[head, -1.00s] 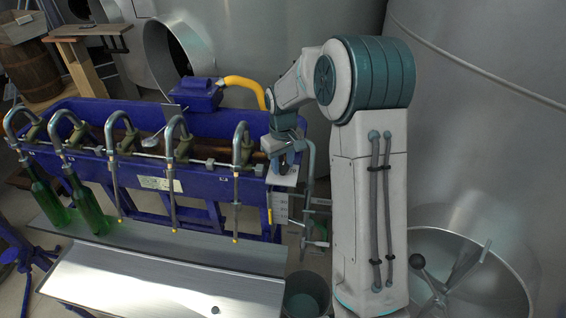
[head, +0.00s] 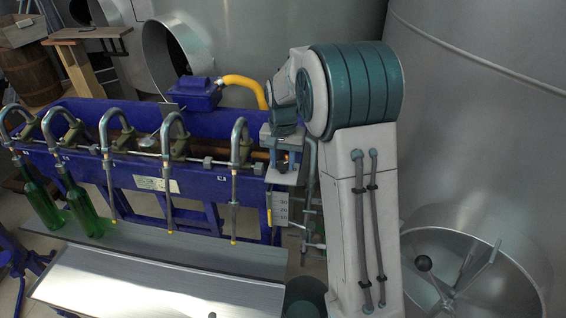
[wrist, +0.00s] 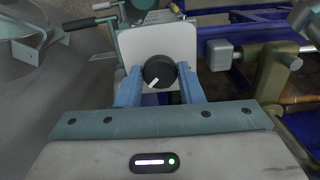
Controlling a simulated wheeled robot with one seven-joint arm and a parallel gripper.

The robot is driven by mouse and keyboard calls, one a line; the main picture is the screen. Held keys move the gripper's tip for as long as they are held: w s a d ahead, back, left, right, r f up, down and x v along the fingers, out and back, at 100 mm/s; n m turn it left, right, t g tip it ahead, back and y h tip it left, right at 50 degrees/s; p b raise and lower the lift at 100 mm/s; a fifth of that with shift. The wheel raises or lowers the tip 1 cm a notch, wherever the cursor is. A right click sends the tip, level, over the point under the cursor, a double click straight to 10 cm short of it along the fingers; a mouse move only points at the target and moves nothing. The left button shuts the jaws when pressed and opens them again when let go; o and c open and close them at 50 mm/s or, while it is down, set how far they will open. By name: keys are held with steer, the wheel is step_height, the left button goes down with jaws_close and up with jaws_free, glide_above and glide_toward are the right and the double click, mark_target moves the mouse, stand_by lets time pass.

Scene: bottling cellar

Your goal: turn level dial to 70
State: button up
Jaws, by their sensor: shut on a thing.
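The level dial (wrist: 158,73) is a round black knob with a white pointer line, on a pale square plate (wrist: 183,42). In the wrist view its pointer slants to the lower left. No scale marks can be read around it. My gripper (wrist: 159,84) is shut on the dial, with one blue finger on each side of it. In the head view my gripper (head: 284,160) is over the plate at the right end of the blue filling machine, and the dial is hidden there.
The blue filling machine (head: 150,182) carries a row of bent filling pipes (head: 240,150) left of my gripper. Green bottles (head: 80,205) stand at its left end. A metal table (head: 150,285) is in front. Large steel tanks (head: 480,120) stand behind and right.

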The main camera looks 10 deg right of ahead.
mark_target(283, 164)
steer(key=shift+r+m, duration=0.1)
steer(key=shift+m, duration=1)
steer(key=o, duration=1)
step_height(283, 164, up, 14)
steer(key=b, duration=0.1)
steer(key=shift+b, duration=0.3)
